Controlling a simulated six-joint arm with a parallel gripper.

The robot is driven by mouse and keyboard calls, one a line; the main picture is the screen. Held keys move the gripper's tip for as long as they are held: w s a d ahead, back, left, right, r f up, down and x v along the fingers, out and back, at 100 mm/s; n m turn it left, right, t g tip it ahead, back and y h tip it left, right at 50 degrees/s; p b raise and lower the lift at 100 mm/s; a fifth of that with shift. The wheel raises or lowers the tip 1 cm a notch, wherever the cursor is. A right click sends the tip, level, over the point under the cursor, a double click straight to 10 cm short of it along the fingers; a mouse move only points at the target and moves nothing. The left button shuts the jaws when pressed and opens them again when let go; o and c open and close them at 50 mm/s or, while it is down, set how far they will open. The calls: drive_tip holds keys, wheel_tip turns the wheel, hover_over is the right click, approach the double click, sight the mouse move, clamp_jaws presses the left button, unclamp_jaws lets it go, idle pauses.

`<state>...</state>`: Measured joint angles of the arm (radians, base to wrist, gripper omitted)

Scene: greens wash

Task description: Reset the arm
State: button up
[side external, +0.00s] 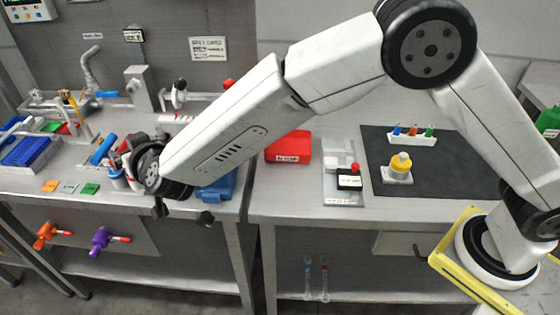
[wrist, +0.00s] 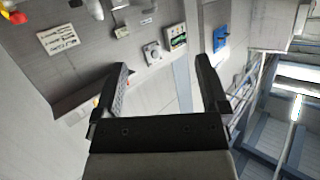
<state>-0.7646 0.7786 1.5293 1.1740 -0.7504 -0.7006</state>
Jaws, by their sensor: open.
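My gripper (side external: 182,213) hangs at the front edge of the left steel bench in the side view, at the end of my outstretched arm. Its two dark fingers stand apart. In the wrist view my gripper (wrist: 162,72) shows both fingers spread with nothing between them. The wrist camera looks across at the back wall and up toward the ceiling lights, tilted. No object is held.
A blue bin (side external: 217,188) and a red bin (side external: 288,147) sit near my forearm. A blue rack (side external: 28,150) stands far left. Orange (side external: 47,234) and purple (side external: 103,241) valves jut below the bench front. A yellow-topped device (side external: 400,165) rests on a dark mat (side external: 450,175).

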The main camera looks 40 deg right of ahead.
drive_tip(key=s+d+f+n+g+y, duration=0.1)
drive_tip(key=s+d+g, duration=0.2)
drive_tip(key=d, duration=0.7)
drive_tip(key=s+d+f+n+g, duration=0.1)
drive_tip(key=s+d+g, duration=0.15)
drive_tip(key=d, duration=0.85)
drive_tip(key=s+d+f+g+h, duration=0.1)
drive_tip(key=s+d+f+g, duration=0.1)
drive_tip(key=s+d, duration=0.5)
drive_tip(key=s+d+f+m+g, duration=0.1)
drive_tip(key=s+d+f+g, duration=0.2)
drive_tip(key=s+d, duration=0.5)
drive_tip(key=s+g, duration=0.1)
drive_tip(key=s, duration=0.4)
drive_tip(key=shift+s+d+h, duration=0.25)
drive_tip(key=shift+h, duration=0.15)
drive_tip(key=shift+r+g, duration=0.2)
drive_tip(key=shift+g, duration=0.05)
